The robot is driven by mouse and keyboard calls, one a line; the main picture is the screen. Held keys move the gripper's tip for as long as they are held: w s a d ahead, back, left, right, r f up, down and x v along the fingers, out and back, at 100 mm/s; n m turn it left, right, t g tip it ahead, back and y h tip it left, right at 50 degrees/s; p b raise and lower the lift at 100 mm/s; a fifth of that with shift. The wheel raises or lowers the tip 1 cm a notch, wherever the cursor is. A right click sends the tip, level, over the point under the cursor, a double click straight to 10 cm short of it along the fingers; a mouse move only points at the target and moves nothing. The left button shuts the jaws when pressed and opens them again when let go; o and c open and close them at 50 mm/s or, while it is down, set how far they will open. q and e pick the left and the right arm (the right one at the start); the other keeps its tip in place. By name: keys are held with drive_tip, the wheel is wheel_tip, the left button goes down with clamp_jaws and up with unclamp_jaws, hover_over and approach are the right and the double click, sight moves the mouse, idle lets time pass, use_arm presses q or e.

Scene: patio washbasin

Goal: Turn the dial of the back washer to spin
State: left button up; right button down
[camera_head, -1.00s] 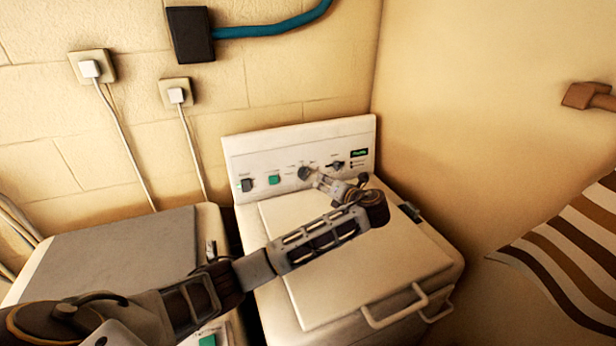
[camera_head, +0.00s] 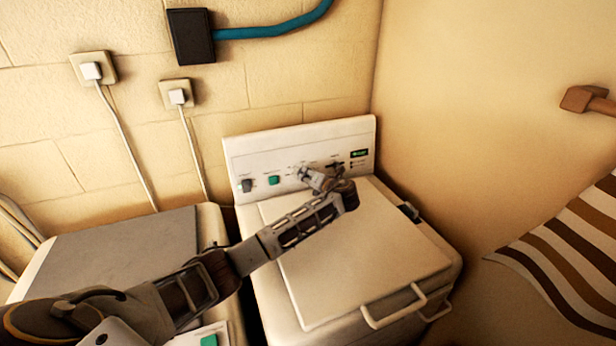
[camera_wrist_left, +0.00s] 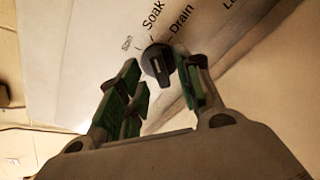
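The back washer (camera_head: 372,262) is the white machine in the corner, with a control panel (camera_head: 242,150) along its rear. In the left wrist view its round black dial (camera_wrist_left: 157,63) sits beside the printed words Spin, Soak and Drain. I cannot tell for certain which word the dial points to. My left gripper (camera_head: 316,178) is at the panel and covers the dial in the head view. In the wrist view the left gripper (camera_wrist_left: 160,88) is open, its green-padded fingers on either side of the dial's near edge; no clear contact shows. My right gripper is not in view.
The panel also has a dark knob (camera_head: 247,185), a green button (camera_head: 274,180) and another knob (camera_head: 335,165). A second washer with a grey lid (camera_head: 120,255) stands at left under my arm. The wall (camera_head: 480,150) closes off the right; a striped cloth (camera_head: 575,240) hangs there.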

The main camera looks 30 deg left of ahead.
use_arm(q)
drive_tip(key=shift+x, duration=0.9)
clamp_jaws()
